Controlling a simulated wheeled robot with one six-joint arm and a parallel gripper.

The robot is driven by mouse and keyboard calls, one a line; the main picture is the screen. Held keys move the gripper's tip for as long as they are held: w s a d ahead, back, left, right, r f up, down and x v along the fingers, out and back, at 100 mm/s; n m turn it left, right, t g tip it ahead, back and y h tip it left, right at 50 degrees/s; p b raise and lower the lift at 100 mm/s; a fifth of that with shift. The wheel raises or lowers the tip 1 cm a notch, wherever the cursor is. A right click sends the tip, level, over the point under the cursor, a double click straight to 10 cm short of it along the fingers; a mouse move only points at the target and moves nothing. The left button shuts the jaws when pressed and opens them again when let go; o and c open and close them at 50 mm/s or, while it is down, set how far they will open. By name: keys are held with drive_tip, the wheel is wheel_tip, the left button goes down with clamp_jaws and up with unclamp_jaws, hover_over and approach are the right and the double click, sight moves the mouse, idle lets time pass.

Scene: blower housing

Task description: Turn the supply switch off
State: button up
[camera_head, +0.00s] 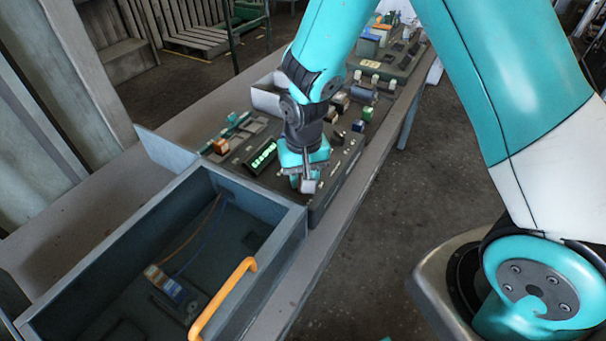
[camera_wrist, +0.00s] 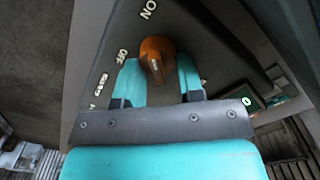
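The supply switch is an orange rotary knob (camera_wrist: 156,58) on a dark sloped panel (camera_wrist: 215,45) in the wrist view. White letters reading ON stand above it and OFF to its left. My gripper (camera_wrist: 160,84) has its two teal fingers on either side of the knob, with some gap showing at the right finger. I cannot tell whether either finger touches it. In the head view my gripper (camera_head: 305,184) is low over the near right end of the panel, and it hides the knob there.
An open grey housing (camera_head: 165,215) with an orange handle (camera_head: 222,298) stands in front of the panel. A green lit display (camera_head: 263,157) is left of my gripper. More devices sit along the bench beyond. The floor to the right is clear.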

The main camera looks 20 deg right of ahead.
drive_tip(key=shift+n, duration=0.4)
drive_tip(key=n, duration=0.3)
drive_tip(key=shift+a+n, duration=0.2)
drive_tip(key=shift+n, duration=0.2)
drive_tip(key=n, duration=0.4)
drive_tip(key=shift+s+a+n+b, duration=0.1)
drive_tip(key=shift+a+n+b, duration=0.1)
drive_tip(key=shift+n+b, duration=0.1)
drive_tip(key=n, duration=0.4)
drive_tip(key=shift+s+a, duration=0.15)
drive_tip(key=n, duration=0.4)
drive_tip(key=shift+s+a+n, duration=0.1)
drive_tip(key=shift+s+n, duration=0.05)
drive_tip(key=shift+n, duration=0.15)
drive_tip(key=shift+r, duration=0.1)
drive_tip(key=o, duration=0.9)
